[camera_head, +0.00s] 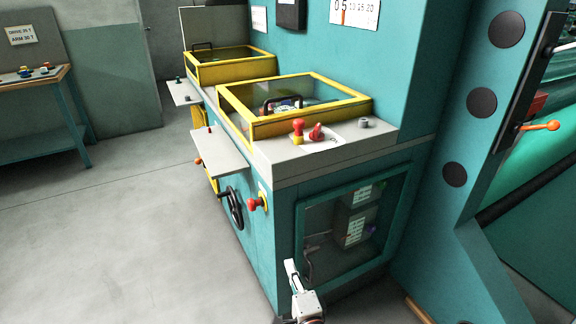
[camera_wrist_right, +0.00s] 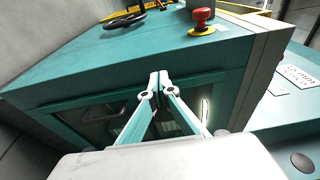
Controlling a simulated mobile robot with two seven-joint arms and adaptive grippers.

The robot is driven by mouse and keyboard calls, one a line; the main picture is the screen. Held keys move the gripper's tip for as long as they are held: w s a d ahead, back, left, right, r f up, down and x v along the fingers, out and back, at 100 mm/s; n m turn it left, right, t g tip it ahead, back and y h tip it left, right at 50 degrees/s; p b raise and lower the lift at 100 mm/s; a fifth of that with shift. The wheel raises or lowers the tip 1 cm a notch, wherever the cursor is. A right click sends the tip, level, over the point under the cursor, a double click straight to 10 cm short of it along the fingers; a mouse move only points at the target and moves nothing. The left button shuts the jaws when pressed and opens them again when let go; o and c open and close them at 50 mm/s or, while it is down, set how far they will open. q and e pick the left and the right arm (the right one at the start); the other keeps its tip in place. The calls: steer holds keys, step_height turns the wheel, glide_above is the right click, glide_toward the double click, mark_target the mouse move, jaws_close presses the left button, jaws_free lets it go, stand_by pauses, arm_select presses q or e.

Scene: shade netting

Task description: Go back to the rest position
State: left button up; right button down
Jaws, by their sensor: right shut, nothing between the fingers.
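My right gripper (camera_head: 292,268) shows at the bottom middle of the head view, in front of the glazed door of the teal machine (camera_head: 285,210). In the right wrist view its fingertips (camera_wrist_right: 158,78) are together, with nothing between them. The fingers point toward the machine's front, and the window door (camera_wrist_right: 100,118) lies behind them. I cannot tell the exact gap to the door. My left gripper is in neither view.
A red emergency button (camera_head: 254,204) and a black handwheel (camera_head: 234,207) stick out from the machine's side. A grey shelf (camera_head: 220,153) juts out above them. A workbench (camera_head: 40,115) stands at the far left. The grey floor (camera_head: 120,230) at left is clear.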

arm_select(q)
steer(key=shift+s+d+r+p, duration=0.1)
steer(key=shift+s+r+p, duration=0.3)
steer(key=shift+p, duration=0.65)
arm_select(e)
steer(key=s+d+f+n+g, duration=0.2)
steer(key=s+d+n, duration=0.4)
steer(key=s, duration=0.3)
steer(key=s+d+f+n+g+h, duration=0.1)
steer(key=s+d+f+n+g, duration=0.1)
steer(key=s+d+n, duration=0.4)
steer(key=s+d+f+n+g+h, duration=0.1)
steer(key=s+d+n, duration=0.5)
steer(key=s, duration=0.7)
steer(key=shift+s+d+f+n+g, duration=0.15)
steer(key=shift+d+f+n+g, duration=0.15)
steer(key=shift+f+n+g, duration=0.5)
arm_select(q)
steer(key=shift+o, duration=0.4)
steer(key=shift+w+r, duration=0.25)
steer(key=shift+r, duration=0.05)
arm_select(e)
steer(key=shift+r, duration=0.15)
